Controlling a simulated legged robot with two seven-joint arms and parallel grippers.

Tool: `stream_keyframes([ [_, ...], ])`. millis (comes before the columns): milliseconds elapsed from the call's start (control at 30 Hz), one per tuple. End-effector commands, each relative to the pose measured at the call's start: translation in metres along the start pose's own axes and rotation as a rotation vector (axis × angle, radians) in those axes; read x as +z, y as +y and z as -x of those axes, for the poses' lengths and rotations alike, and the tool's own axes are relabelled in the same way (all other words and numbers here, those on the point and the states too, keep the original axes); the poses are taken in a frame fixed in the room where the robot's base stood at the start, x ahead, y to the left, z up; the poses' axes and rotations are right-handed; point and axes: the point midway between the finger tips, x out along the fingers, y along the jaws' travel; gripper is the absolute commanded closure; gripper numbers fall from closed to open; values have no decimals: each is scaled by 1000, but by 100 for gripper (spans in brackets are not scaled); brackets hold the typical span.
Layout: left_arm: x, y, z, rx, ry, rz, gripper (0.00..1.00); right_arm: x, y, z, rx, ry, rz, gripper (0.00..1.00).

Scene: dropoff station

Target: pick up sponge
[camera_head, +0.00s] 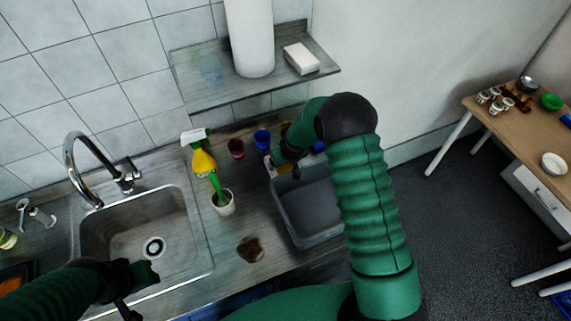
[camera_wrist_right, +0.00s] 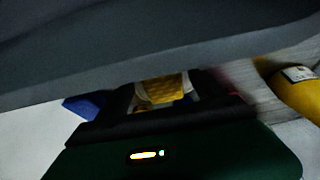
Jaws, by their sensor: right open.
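A yellow textured piece that looks like the sponge (camera_wrist_right: 160,92) shows between the dark fingers of my right gripper (camera_wrist_right: 165,100) in the right wrist view. In the head view a bit of yellow (camera_head: 285,168) shows by that gripper (camera_head: 280,164), at the back left rim of the grey tub (camera_head: 312,236). My right gripper is open around or just over the yellow piece; contact cannot be told. My right arm hides part of the tub. My left gripper (camera_head: 140,288) is open and empty over the sink's front edge.
A red cup (camera_head: 236,149) and a blue cup (camera_head: 262,139) stand near the wall. A shelf (camera_head: 215,92) hangs above. The sink (camera_head: 112,222) is at left, a brown stain (camera_head: 249,250) in front.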

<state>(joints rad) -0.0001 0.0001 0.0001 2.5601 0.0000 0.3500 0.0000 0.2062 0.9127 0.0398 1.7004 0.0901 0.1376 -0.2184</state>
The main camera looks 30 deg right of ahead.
Motion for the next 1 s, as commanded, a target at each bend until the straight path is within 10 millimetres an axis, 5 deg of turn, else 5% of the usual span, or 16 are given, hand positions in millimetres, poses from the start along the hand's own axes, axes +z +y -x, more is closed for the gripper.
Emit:
stream_keyframes([
  [100, 0, 0, 0, 0, 0, 0, 64, 0, -1, 1, 0, 1, 0, 23],
  [600, 0, 0, 0, 0, 0, 0, 64, 0, 0, 0, 0, 0, 0, 86],
  [800, 0, 0, 2, 0, 0, 0, 64, -1, 0, 2, 0, 0, 0, 86],
  [1000, 1, 0, -3, 0, 0, 0, 64, -13, 0, 27, 1, 7, 0, 86],
])
